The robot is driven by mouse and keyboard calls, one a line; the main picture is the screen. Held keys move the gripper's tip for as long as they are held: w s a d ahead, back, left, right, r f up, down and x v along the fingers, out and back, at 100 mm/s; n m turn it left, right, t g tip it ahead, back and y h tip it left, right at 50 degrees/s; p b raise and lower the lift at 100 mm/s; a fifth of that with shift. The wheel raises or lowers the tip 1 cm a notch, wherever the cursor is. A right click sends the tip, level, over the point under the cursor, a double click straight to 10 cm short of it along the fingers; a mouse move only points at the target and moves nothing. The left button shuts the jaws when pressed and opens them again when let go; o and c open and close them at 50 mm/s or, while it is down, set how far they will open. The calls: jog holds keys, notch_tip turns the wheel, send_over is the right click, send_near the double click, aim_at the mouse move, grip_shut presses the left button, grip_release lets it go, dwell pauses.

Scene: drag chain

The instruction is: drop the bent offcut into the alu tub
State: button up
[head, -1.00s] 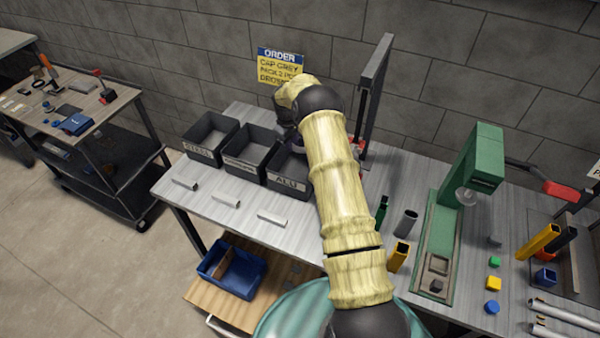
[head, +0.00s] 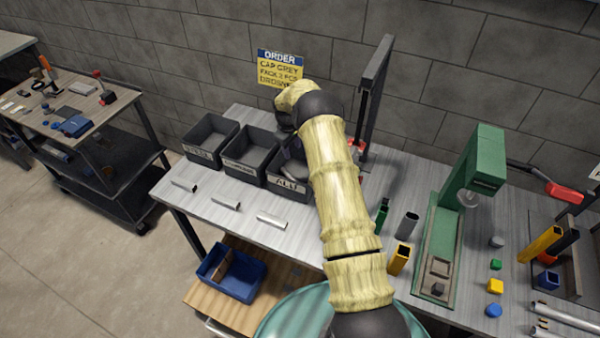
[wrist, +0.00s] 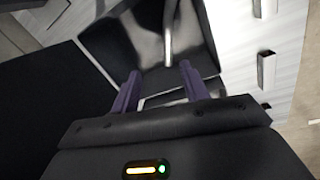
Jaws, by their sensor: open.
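The alu tub (head: 287,188) is a dark open bin at the right end of a row of three, with a pale label on its front. My gripper (wrist: 160,74) is open, with its two purple fingers apart over a dark tub interior in the wrist view. In the head view my arm hides the fingers and part of the alu tub. A thin, shiny pale strip (wrist: 168,35) shows inside the dark tub in the wrist view, beyond the fingertips. It may be the bent offcut, but its bend is not clear. Nothing is clearly held between the fingers.
Two more dark tubs, a left one (head: 208,155) and a middle one (head: 247,168), stand beside it. Short pale metal pieces (head: 271,222) lie before the tubs. A dark upright post (head: 375,95) rises behind my arm. A green press (head: 470,180) stands to the right.

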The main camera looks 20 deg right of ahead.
notch_tip(320, 180, up, 17)
jog(key=s+a+b, duration=0.1)
jog(key=a+b, duration=0.1)
jog(key=b, duration=0.2)
jog(key=shift+b, duration=0.4)
dwell(0.4)
jog(key=s+a+m+t, duration=0.1)
jog(key=s+a+m, duration=0.2)
jog(key=s, duration=1.4)
jog(key=s+a+f+m+y, duration=0.1)
jog(key=s+a+m, duration=0.2)
jog(key=s, duration=1.5)
jog(key=a, duration=0.3)
jog(key=shift+s+a+f+t, duration=0.2)
jog(key=shift+s+f+t, duration=0.05)
jog(key=shift+t, duration=0.15)
